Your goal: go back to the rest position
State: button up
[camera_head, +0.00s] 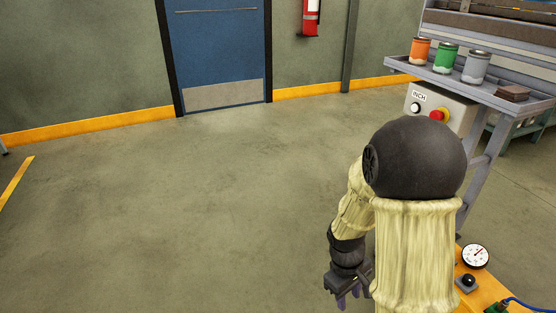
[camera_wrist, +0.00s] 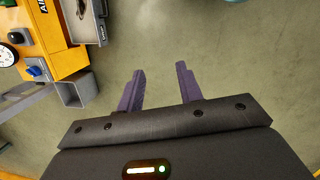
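My gripper (camera_wrist: 160,88) shows in the wrist view with its two purple fingers apart and nothing between them. Bare concrete floor lies beyond the fingertips. In the head view my gripper (camera_head: 349,296) hangs low at the lower middle right, pointing down beside my sleeved arm. My upper arm hides part of the area behind it.
A grey shelf (camera_head: 470,84) at upper right holds an orange can (camera_head: 421,50), a green can (camera_head: 446,58) and a grey can (camera_head: 477,67). Below is a control box (camera_head: 432,103). A yellow unit (camera_wrist: 60,42) is near my gripper. Floor at left is clear.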

jog(key=s+a+r+m+t+y+p, duration=0.1)
jog(key=s+r+m+t+p, duration=0.1)
jog(key=r+p, duration=1.7)
jog(key=s+a+r+m+t+p, duration=0.1)
jog(key=r+m+p, duration=0.4)
jog(key=r+p, duration=1.5)
notch_tip(320, 180, up, 10)
jog(key=shift+s+f+t+y, duration=0.2)
jog(key=shift+s+t+y, duration=0.2)
jog(key=shift+s, duration=0.1)
jog(key=shift+d, duration=0.1)
